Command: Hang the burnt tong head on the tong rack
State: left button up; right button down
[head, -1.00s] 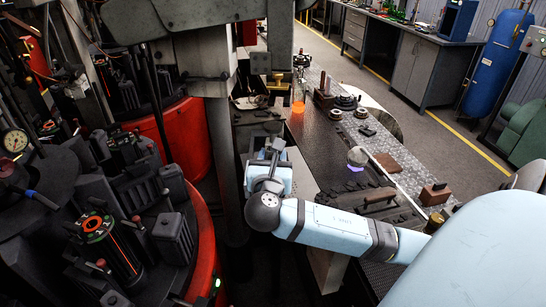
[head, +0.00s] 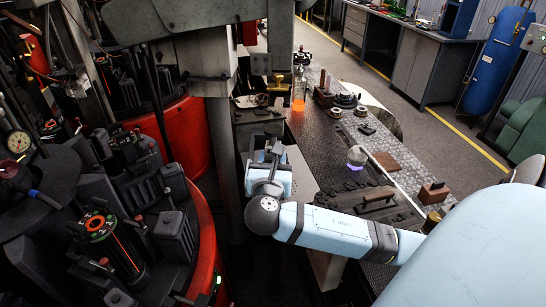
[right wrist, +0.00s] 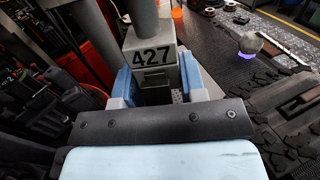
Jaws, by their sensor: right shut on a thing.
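My right gripper (head: 276,152) is over the near left end of the dark bench, beside the grey column. In the right wrist view its blue fingers (right wrist: 159,85) are shut on a grey block marked 427 (right wrist: 152,56). A round grey stem rises from the block; I take this to be the tong head, but no burnt area shows. In the head view the held part (head: 277,147) is small and partly hidden by the gripper. I cannot tell which fixture is the tong rack. My left gripper is not in view.
The bench (head: 330,150) holds an orange-glowing bottle (head: 299,92), a pale ball (head: 357,155) over a purple glow, a brown-handled block (head: 433,192) and dark flat parts. The red-based mould carousel (head: 205,250) stands close on the left. A grey column (head: 222,140) stands just left of my gripper.

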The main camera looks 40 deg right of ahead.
jog(key=shift+p+v, duration=1.15)
jog(key=shift+v, duration=3.55)
jog(key=shift+w+r, duration=0.1)
